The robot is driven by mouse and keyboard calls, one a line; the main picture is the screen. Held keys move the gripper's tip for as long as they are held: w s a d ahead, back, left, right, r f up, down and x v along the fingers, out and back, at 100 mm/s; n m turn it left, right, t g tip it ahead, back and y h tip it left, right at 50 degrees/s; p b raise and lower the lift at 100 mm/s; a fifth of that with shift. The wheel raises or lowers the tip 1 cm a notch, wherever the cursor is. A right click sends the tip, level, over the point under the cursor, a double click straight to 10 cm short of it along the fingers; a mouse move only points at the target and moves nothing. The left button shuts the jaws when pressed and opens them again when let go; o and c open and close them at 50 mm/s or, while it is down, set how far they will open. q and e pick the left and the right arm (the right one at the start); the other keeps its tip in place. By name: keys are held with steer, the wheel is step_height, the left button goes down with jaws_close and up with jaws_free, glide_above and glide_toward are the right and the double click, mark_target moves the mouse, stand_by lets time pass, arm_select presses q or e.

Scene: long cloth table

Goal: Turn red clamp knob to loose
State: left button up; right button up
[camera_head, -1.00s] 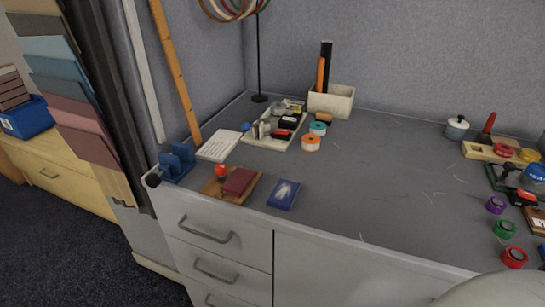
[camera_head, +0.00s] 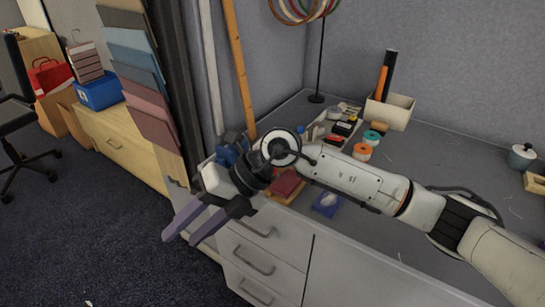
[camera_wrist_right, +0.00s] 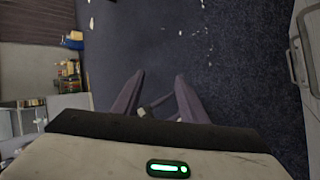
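My right gripper (camera_head: 182,238) reaches in from the right across the table. It hangs past the table's front left corner over the floor, in front of the drawers. Its two purple fingers are apart with nothing between them; they also show open in the right wrist view (camera_wrist_right: 158,92). A dark red block (camera_head: 286,183) on a wooden board lies on the table just behind my right arm. The red knob seen earlier beside that block is now hidden behind my wrist. My left gripper is in neither view.
A blue stand (camera_head: 230,150) is at the table's left corner, close behind my wrist. Tape rolls (camera_head: 362,152) and a white holder (camera_head: 390,112) stand farther back.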

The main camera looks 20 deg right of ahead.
steer(key=w+d+r+m+t+h+p, duration=0.15)
steer(key=w+d+r+h, duration=0.35)
steer(key=d, duration=0.6)
steer(key=w+d+r+m+t+h+b, duration=0.1)
steer(key=w+d+r+t+h, duration=0.15)
steer(key=w+d+h, duration=0.6)
steer(key=w+f+y, duration=0.1)
steer(key=f, duration=0.2)
steer(key=d+f+y, duration=0.1)
steer(key=f, duration=0.2)
steer(key=w+d+f+y+p, duration=0.1)
steer(key=f, duration=0.2)
steer(key=shift+w+f+y, duration=0.1)
steer(key=shift+w+y, duration=0.2)
steer(key=shift+y, duration=0.05)
jaws_close()
steer(key=shift+n, duration=0.25)
